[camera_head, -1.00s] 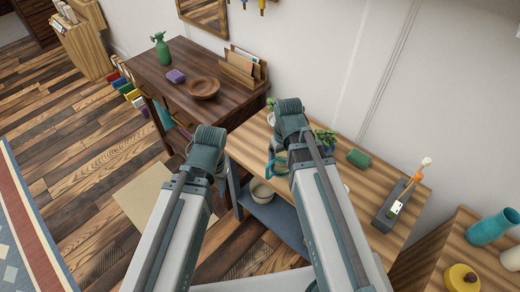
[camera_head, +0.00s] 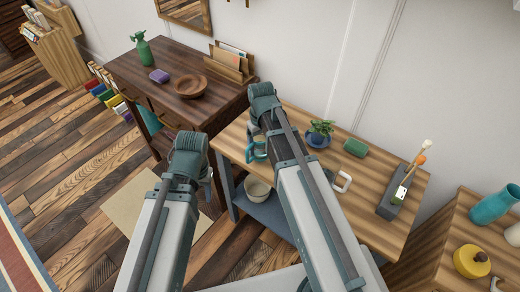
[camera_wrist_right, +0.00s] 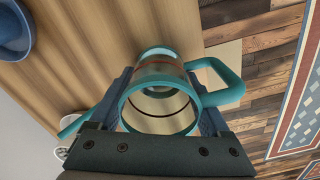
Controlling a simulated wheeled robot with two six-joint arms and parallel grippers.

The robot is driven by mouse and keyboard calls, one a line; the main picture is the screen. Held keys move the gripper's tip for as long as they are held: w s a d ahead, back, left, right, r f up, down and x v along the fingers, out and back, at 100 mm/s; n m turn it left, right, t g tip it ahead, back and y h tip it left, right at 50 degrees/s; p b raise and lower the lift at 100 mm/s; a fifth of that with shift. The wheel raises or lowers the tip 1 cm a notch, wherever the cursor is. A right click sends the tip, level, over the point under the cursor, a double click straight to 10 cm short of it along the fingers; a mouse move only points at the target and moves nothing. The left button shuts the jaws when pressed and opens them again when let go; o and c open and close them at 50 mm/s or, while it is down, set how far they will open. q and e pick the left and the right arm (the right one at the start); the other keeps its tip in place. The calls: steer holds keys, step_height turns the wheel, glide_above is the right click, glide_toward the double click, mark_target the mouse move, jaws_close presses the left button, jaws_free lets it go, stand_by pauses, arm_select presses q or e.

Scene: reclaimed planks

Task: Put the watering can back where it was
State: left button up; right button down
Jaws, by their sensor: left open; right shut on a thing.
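The watering can (camera_wrist_right: 160,95) has a teal rim, a teal side handle and a thin teal spout, with a pale metallic body. My right gripper (camera_wrist_right: 162,112) is shut on it, a finger on each side. In the head view the can's teal handle (camera_head: 256,152) shows beside my right gripper (camera_head: 264,108), over the left end of the light wooden table (camera_head: 385,232); my arm hides the rest. I cannot tell whether the can touches the tabletop. My left gripper (camera_head: 188,150) is open, left of the table, its fingers mostly hidden by its wrist.
A potted plant (camera_head: 320,132), green block (camera_head: 355,147), white mug (camera_head: 343,182) and grey holder (camera_head: 391,203) are on the light table. A cream bowl (camera_head: 257,188) sits on its lower shelf. A dark desk (camera_head: 135,72) with a wooden bowl (camera_head: 191,86) stands behind left.

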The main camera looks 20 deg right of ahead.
steer(key=shift+f, duration=0.1)
steer(key=shift+f, duration=0.1)
steer(key=shift+f, duration=0.15)
jaws_free()
step_height(320, 180, up, 13)
steer(key=p, duration=1.2)
steer(key=s+a+h, duration=0.1)
steer(key=s+a, duration=0.9)
steer(key=s, duration=0.4)
steer(key=shift+a+f+n, duration=0.2)
steer(key=shift+a+n, duration=0.05)
steer(key=shift+n, duration=0.15)
